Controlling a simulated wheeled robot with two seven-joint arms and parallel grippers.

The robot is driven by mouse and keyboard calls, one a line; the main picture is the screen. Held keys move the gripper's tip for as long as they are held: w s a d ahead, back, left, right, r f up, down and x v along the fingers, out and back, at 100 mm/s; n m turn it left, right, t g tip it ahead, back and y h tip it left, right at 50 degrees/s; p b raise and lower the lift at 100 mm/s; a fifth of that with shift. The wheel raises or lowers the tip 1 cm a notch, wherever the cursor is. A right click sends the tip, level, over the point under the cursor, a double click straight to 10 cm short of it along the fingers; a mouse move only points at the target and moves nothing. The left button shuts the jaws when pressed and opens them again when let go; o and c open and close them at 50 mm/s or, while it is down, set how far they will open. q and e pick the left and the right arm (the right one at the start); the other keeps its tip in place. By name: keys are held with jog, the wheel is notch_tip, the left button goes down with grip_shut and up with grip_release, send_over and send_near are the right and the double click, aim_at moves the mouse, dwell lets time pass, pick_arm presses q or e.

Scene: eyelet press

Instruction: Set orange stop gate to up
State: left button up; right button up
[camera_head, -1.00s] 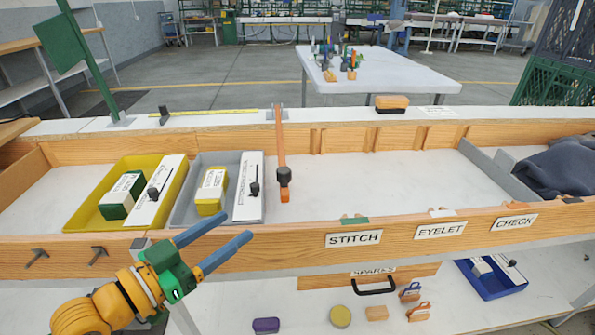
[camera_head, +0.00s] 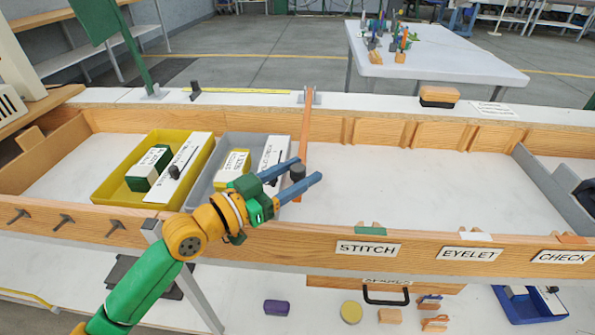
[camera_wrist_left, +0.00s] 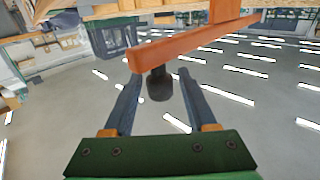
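The orange stop gate (camera_head: 306,130) is a long bar hinged at the back rail; it lies lowered across the wooden channel, its near end toward the front wall. A dark knob (camera_head: 297,173) sits near that end. My left gripper (camera_head: 308,170) is open at the knob, one finger on each side. In the left wrist view the orange bar (camera_wrist_left: 195,43) crosses above, and the dark knob (camera_wrist_left: 160,87) stands between the open fingers (camera_wrist_left: 157,77), with a visible gap on both sides. My right gripper is not in view.
A grey tray (camera_head: 208,188) and a yellow tray (camera_head: 117,183) lie left of the gate. The channel floor (camera_head: 410,185) to its right is clear. The front wooden wall (camera_head: 300,238) passes under my left arm. An orange-and-black block (camera_head: 438,96) sits on the back ledge.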

pick_arm(q)
grip_shut()
dwell(1.2)
